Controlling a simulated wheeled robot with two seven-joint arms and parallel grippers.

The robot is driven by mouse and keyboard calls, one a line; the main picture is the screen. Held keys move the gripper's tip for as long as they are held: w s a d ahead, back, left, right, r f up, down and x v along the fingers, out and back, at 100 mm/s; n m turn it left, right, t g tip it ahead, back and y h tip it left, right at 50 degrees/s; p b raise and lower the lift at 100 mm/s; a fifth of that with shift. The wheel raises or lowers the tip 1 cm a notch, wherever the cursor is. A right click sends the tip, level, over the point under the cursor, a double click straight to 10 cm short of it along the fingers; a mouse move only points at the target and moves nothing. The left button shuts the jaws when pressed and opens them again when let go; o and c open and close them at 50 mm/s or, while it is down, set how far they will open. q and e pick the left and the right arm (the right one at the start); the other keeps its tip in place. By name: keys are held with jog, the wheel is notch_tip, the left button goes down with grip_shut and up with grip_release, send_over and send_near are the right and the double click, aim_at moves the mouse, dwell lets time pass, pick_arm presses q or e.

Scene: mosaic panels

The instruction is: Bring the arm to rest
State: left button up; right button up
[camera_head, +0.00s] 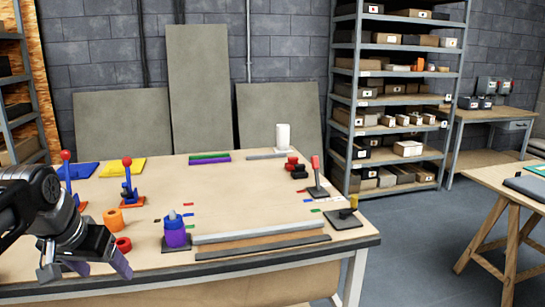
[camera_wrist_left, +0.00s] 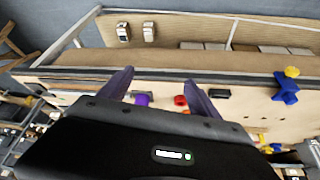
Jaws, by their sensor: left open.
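My left gripper (camera_head: 86,268) is at the lower left of the head view, over the table's (camera_head: 150,205) near left part. Its dark purple fingers are spread with nothing between them. In the left wrist view the gripper (camera_wrist_left: 160,85) also shows open, its two fingers apart. Beyond the fingertips lie a purple thing (camera_wrist_left: 142,99) and a red roll (camera_wrist_left: 181,100), apart from the fingers. My right gripper is in neither view.
An orange roll (camera_head: 113,220), a red roll (camera_head: 123,244) and a purple bottle-like piece (camera_head: 175,232) stand near the gripper. Metal bars (camera_head: 260,232) lie along the front edge. A white cylinder (camera_head: 283,137) stands at the back. Shelves (camera_head: 405,100) stand behind right.

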pick_arm(q)
jog(key=w+d+f+t+h, duration=0.1)
jog(key=w+d+f+t, duration=0.1)
jog(key=w+f, duration=0.3)
jog(key=w+d+f+t, duration=0.1)
jog(key=w+d+f, duration=0.15)
jog(key=w, duration=0.35)
jog(key=d+f+h, duration=0.1)
jog(key=d+f, duration=0.4)
jog(key=f, duration=0.6)
jog(key=d+f+h, duration=0.1)
jog(key=d+f, duration=0.5)
jog(key=f, duration=0.4)
jog(key=s+d+f+n+g, duration=0.1)
jog(key=s+d+f+g, duration=0.1)
jog(key=s+d+f, duration=0.35)
jog(key=s+d+f+g, duration=0.1)
jog(key=s+d+f, duration=0.2)
jog(key=s+f, duration=0.5)
jog(key=s+d+f+g, duration=0.2)
jog(key=s+f, duration=0.3)
jog(key=s, duration=0.2)
jog(key=s+d+f+g+h, duration=0.1)
jog(key=s+d+f+g, duration=0.1)
jog(key=s+f, duration=0.3)
jog(key=s+d, duration=0.1)
jog(key=s, duration=0.1)
jog(key=shift+s+d+f+g+h, duration=0.15)
jog(key=shift+s+d+g+h, duration=0.15)
jog(key=shift+s, duration=0.1)
